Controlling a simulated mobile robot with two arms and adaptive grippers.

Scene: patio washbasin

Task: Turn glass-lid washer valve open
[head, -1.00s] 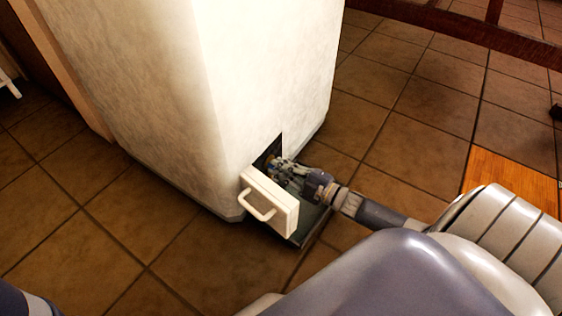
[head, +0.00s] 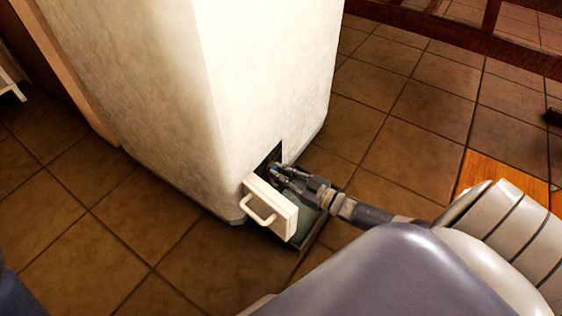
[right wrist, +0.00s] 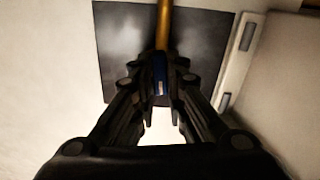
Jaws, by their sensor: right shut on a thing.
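The tall white body (head: 265,80) stands on the tiled floor with a small dark opening low on its near corner. A white flap (head: 271,208) with a bar handle stands open in front of the opening. My right gripper (head: 275,170) reaches into the opening behind the flap. In the right wrist view, my right gripper (right wrist: 160,80) is shut on a blue valve handle (right wrist: 159,68) at the end of a brass-coloured pipe (right wrist: 162,25). The fingers partly hide the handle, so its exact turn angle is hard to tell. My left gripper is not in view.
A dark flat ledge (head: 297,235) lies at the foot of the opening. Brown floor tiles (head: 385,125) are clear to the right. A dark wooden rail (head: 450,35) crosses the top right. A dark panel (right wrist: 118,40) backs the pipe.

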